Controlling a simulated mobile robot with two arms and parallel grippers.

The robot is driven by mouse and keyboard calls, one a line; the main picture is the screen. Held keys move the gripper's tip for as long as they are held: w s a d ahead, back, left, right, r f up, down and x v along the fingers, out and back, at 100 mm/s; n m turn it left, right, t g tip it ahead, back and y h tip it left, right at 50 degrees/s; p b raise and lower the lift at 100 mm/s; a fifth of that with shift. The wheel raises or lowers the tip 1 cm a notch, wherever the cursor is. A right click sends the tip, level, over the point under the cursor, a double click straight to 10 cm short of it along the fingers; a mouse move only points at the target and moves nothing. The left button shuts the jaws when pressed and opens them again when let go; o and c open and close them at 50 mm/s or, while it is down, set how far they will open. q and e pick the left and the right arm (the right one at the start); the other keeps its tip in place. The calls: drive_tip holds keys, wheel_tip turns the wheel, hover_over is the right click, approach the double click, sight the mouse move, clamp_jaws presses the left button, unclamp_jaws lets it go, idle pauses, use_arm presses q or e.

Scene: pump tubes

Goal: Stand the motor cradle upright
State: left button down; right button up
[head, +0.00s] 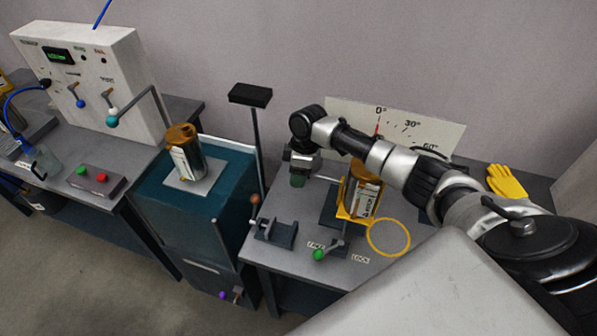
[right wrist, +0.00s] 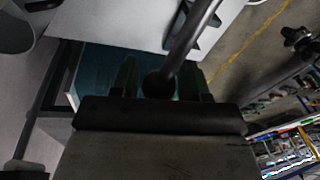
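The yellow motor cradle (head: 344,214) holds a copper-coloured motor (head: 366,198) with a white label on the right bench in the head view. It looks close to upright, but my right arm hides its top. A grey handle rod (head: 327,178) runs left from it to my right gripper (head: 298,181). In the right wrist view, the rod (right wrist: 190,35) ends in a dark knob (right wrist: 160,86) between the green fingers of the right gripper (right wrist: 160,80). Whether the fingers press on the knob is unclear. My left gripper is not in view.
An angle board (head: 450,132) stands behind the cradle, with a red mark below 0°. In front are a green-knobbed lever (head: 319,254) by FREE and LOCK labels and a yellow ring (head: 389,238). A black-topped post (head: 250,95) rises left of my gripper. Yellow gloves (head: 506,182) lie right.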

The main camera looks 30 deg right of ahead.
drive_tip(key=shift+o, duration=0.9)
drive_tip(key=shift+r, duration=0.1)
wheel_tip(320, 180, up, 10)
drive_tip(key=d+b, duration=0.2)
drive_tip(key=shift+w+r, duration=0.2)
drive_tip(key=shift+r, duration=0.05)
